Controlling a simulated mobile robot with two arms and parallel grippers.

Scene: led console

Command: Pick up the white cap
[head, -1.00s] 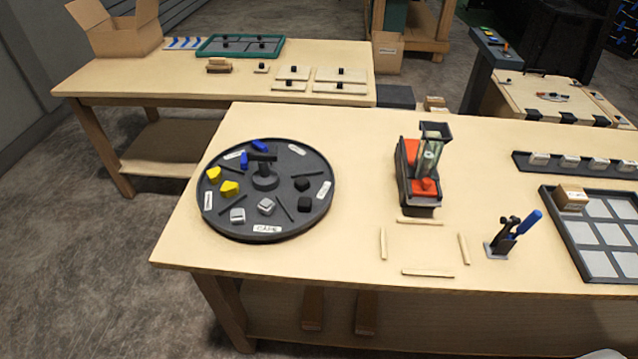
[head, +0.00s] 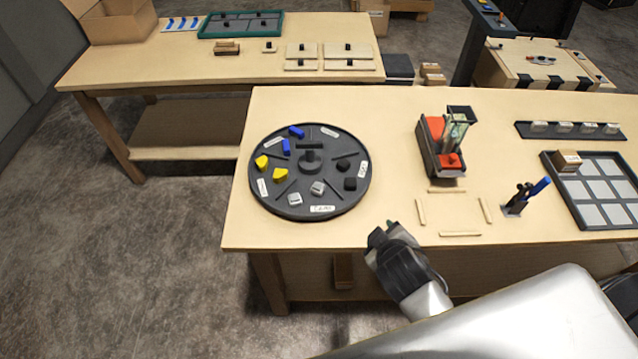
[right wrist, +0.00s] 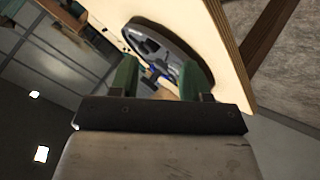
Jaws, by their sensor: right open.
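Two white caps sit on the front part of a round dark tray (head: 262,196) in the head view: one white cap (head: 295,199) near the front rim, the other white cap (head: 318,187) closer to the middle. My right gripper (head: 381,233) is at the table's front edge, to the right of and nearer than the tray, apart from both caps. In the right wrist view its green fingers (right wrist: 160,78) are spread with nothing held between them. The tray (right wrist: 186,35) shows beyond them, tilted. I cannot pick out the white caps there. My left gripper is not in view.
The tray also holds yellow pieces (head: 280,174), blue pieces (head: 296,132), black pieces (head: 350,184), dividers and a central post (head: 311,160). To the right are a red-and-black device (head: 442,150), wooden strips (head: 460,233), a tool stand (head: 516,205) and a grid tray (head: 590,222).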

